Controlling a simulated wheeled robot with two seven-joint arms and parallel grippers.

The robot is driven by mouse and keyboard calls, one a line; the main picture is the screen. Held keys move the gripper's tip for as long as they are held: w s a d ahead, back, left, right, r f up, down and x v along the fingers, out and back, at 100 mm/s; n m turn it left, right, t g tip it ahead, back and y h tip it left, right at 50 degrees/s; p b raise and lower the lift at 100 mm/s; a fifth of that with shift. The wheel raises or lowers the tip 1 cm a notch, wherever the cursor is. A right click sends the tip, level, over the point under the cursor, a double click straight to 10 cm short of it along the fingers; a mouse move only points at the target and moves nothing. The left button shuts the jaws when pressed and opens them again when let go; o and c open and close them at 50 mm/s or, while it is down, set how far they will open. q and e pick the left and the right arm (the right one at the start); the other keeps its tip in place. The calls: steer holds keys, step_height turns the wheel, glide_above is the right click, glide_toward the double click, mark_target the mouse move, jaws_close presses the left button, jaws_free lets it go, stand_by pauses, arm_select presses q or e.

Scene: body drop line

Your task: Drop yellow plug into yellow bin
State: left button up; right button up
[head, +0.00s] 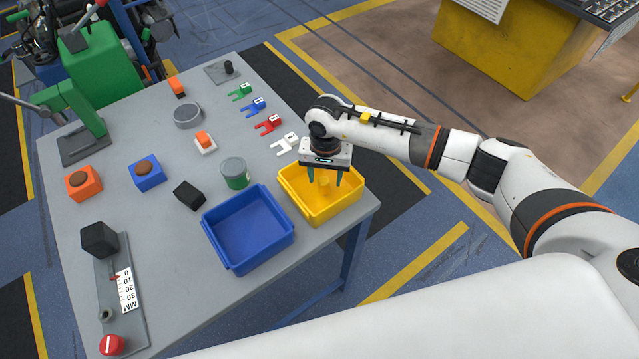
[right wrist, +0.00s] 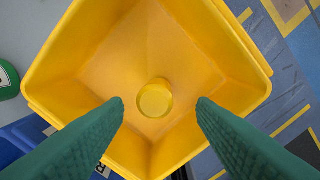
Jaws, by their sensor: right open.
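The yellow bin (head: 337,208) stands at the right front corner of the grey table. The yellow plug (right wrist: 155,98) is a short round piece and shows inside the bin in the right wrist view, near the middle of its floor. In the head view the plug (head: 323,184) shows between the fingers. My right gripper (head: 324,180) is above the bin, pointing down. Its green fingers (right wrist: 160,103) are open, one on each side of the plug in the picture, and not touching it. My left gripper is not in view.
A blue bin (head: 246,254) stands left of the yellow bin, empty. A green and grey can (head: 234,175) and a black block (head: 188,195) are behind it. Coloured forks, including a white one (head: 285,144), lie along the right edge. A measuring slide (head: 123,300) is at front left.

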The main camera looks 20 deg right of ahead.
steer(key=shift+r, duration=0.5)
step_height(320, 180, up, 11)
steer(key=b, duration=0.3)
steer(key=shift+w, duration=0.1)
